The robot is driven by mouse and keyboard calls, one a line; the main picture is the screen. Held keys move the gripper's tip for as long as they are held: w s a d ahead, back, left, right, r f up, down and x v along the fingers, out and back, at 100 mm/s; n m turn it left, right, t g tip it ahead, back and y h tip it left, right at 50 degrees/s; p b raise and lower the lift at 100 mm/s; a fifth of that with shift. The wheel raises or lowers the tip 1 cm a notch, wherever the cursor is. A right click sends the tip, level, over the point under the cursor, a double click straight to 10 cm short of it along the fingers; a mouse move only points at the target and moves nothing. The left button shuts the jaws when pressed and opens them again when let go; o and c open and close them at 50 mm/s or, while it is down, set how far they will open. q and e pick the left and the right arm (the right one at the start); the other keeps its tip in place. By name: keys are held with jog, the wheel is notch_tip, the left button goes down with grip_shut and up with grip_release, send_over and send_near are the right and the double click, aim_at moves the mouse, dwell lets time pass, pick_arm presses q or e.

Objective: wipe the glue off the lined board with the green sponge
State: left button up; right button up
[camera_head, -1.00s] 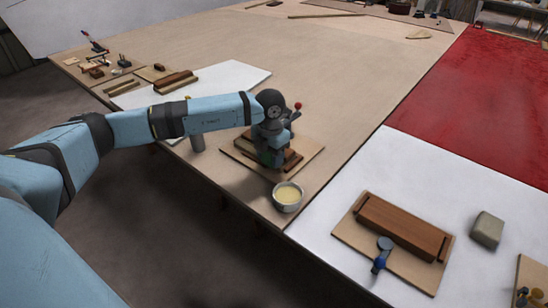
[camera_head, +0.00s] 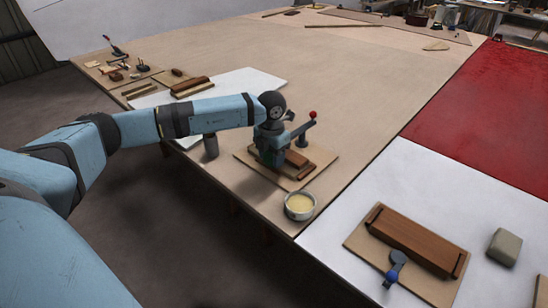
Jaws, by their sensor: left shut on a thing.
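My left gripper (camera_head: 269,152) reaches in from the left and points down over a light board (camera_head: 322,158) with brown wooden strips (camera_head: 305,165) on it. It is shut on the green sponge (camera_head: 267,158), of which only a small dark green part shows low at the jaws, at the left part of the strips. The gripper hides much of the sponge, so I cannot tell whether it touches the board. I cannot make out lines or glue on this board. My right gripper is not in view.
A clamp with a red knob (camera_head: 313,114) stands just behind the gripper. A bowl of pale yellow stuff (camera_head: 300,206) is in front of the board. Another board (camera_head: 361,240) with a brown block and a grey block (camera_head: 504,247) are right.

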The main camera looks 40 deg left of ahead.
pick_arm(q)
notch_tip(320, 180, up, 7)
jog(key=p, duration=0.5)
dwell(0.5)
